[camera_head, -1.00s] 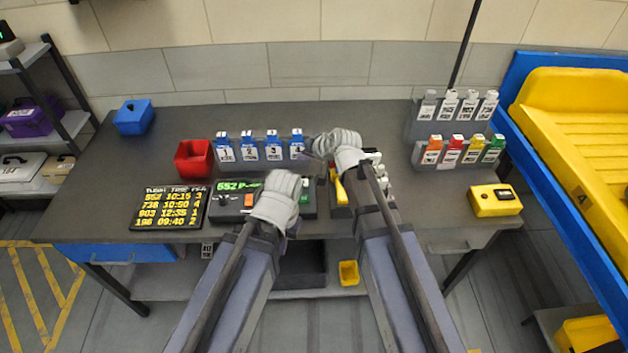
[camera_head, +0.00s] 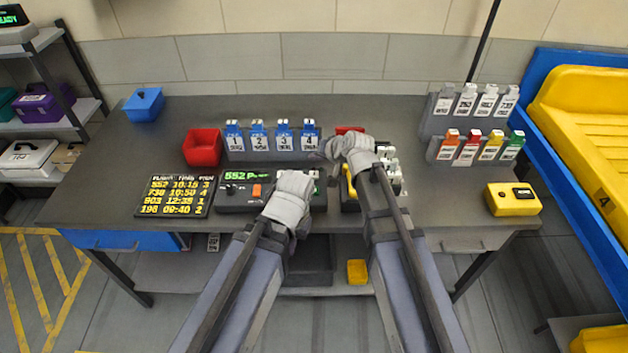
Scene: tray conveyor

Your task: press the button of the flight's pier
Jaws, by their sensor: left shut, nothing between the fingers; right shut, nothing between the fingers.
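The dark flight board (camera_head: 173,214) lists 552 with pier 3, 738 with 4, 903 with 1 and 196 with 2. A console (camera_head: 243,205) beside it has a green display starting "552 P" and an orange block; the rest is covered by my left gripper. A grey rack holds blue-topped pieces labelled 1, 2, 3 (camera_head: 283,138) and 4 (camera_head: 309,136). My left gripper (camera_head: 297,185) is shut and empty over the console's right part; contact cannot be told. My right gripper (camera_head: 338,146) is shut and empty right of piece 4.
A red bin (camera_head: 202,148) and blue box (camera_head: 143,105) stand at left. Racks of coloured tags (camera_head: 475,147) and a yellow box (camera_head: 512,199) are at right, beside a blue-framed yellow conveyor tray (camera_head: 590,120). A device behind my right gripper is partly hidden.

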